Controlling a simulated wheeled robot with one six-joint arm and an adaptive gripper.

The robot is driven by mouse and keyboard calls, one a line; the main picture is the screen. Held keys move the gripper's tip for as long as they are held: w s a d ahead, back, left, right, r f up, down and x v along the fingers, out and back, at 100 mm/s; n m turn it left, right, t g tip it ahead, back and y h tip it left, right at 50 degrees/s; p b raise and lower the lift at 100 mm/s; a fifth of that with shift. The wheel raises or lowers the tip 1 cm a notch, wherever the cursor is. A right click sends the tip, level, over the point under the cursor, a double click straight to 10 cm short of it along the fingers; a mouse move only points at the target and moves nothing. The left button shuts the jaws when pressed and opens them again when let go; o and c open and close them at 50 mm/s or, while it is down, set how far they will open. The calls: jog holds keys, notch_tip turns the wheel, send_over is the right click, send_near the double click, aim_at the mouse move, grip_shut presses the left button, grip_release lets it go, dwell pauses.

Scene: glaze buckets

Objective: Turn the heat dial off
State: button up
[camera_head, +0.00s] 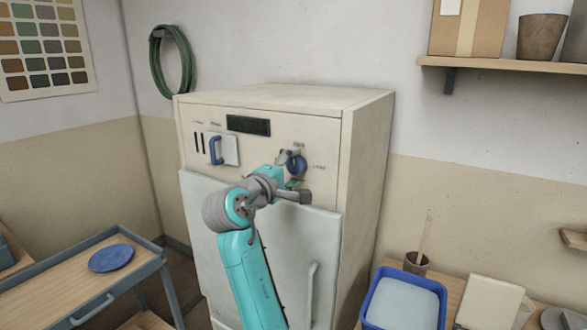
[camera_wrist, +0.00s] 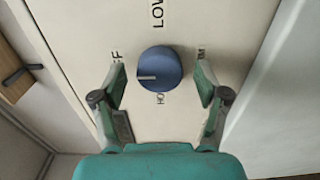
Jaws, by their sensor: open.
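The heat dial is a round blue knob (camera_wrist: 160,67) on the cream front of the kiln-like cabinet (camera_head: 265,135). It also shows at the panel's right in the head view (camera_head: 298,165). A pale pointer line on the knob points left in the wrist view. Around it are printed LOW above, letters ending in "FF" at left, "HO" below and a partly hidden label at right. My gripper (camera_wrist: 161,85) is open, one finger on each side of the knob, with visible gaps. Whether the fingertips reach its depth I cannot tell.
A white switch plate with a blue handle (camera_head: 216,150) and a dark display (camera_head: 248,125) share the panel. The door handle (camera_head: 312,290) stands out below.

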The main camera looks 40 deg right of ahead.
jog(key=v, duration=1.1)
jog(key=shift+a, duration=0.15)
jog(key=s+a+f+n+t+y, duration=0.2)
jog(key=f+t+y, duration=0.1)
jog(key=f, duration=0.7)
jog(key=s+a+f+n+t+y, duration=0.1)
jog(key=a+f+n+t+y, duration=0.1)
jog(key=f, duration=0.7)
jog(key=s+a+f+n+t+y, duration=0.2)
jog(key=f+t+y, duration=0.1)
jog(key=f, duration=0.7)
jog(key=s+a+f+y, duration=0.5)
jog(key=s+f, duration=0.6)
jog(key=s, duration=0.2)
jog(key=s+a+r+m+y, duration=0.1)
jog(key=s+m, duration=0.4)
jog(key=s, duration=0.9)
jog(key=s+a+r+m+y, duration=0.2)
jog(key=s+m, duration=0.3)
jog(key=s, duration=0.8)
jog(key=shift+s+a+t+y, duration=0.3)
jog(key=shift+s+a+y, duration=0.15)
jog(key=shift+a, duration=0.3)
